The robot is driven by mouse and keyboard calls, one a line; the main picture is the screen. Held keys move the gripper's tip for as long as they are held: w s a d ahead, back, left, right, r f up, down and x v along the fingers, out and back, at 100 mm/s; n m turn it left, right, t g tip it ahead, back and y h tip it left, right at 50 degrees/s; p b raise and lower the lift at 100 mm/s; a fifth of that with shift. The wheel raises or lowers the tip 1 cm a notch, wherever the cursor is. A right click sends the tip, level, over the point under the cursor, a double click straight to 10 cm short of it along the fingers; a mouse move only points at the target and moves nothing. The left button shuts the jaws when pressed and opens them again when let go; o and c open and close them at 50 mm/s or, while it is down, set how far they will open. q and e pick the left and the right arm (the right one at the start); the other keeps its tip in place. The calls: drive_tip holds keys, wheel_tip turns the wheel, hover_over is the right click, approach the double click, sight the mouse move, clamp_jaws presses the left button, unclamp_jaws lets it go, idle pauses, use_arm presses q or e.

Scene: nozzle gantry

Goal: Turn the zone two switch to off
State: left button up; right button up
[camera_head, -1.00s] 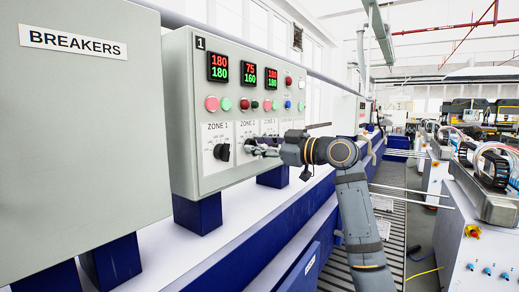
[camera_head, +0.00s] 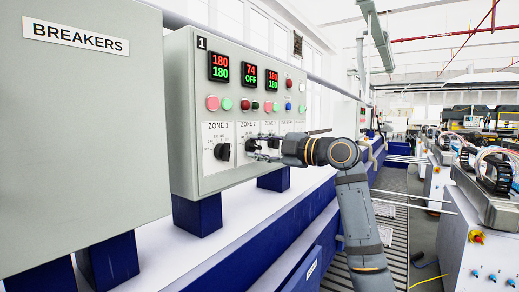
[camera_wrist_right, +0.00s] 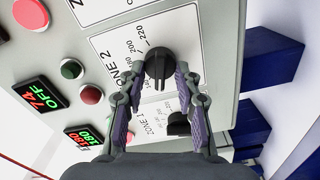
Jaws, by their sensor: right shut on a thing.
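The zone two switch is a black rotary knob on the white ZONE 2 plate; it shows clearly in the wrist view (camera_wrist_right: 158,62). My right gripper (camera_head: 255,147) reaches the panel from the right, and its fingers hide much of that knob in the head view. In the wrist view my right gripper (camera_wrist_right: 160,70) has one finger on each side of the knob, closed on it. The zone two display (camera_head: 249,76) reads 74 in red over OFF in green. My left gripper is not in view.
The zone one knob (camera_head: 222,151) sits just left of the gripped knob. Coloured round buttons (camera_head: 212,103) lie in a row above the plates. The grey breakers cabinet (camera_head: 80,150) stands at the left. The aisle at the right has open floor.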

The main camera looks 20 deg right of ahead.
drive_tip(key=shift+n, duration=0.4)
drive_tip(key=o, duration=1.1)
drive_tip(key=shift+o, duration=0.2)
drive_tip(key=v, duration=1.2)
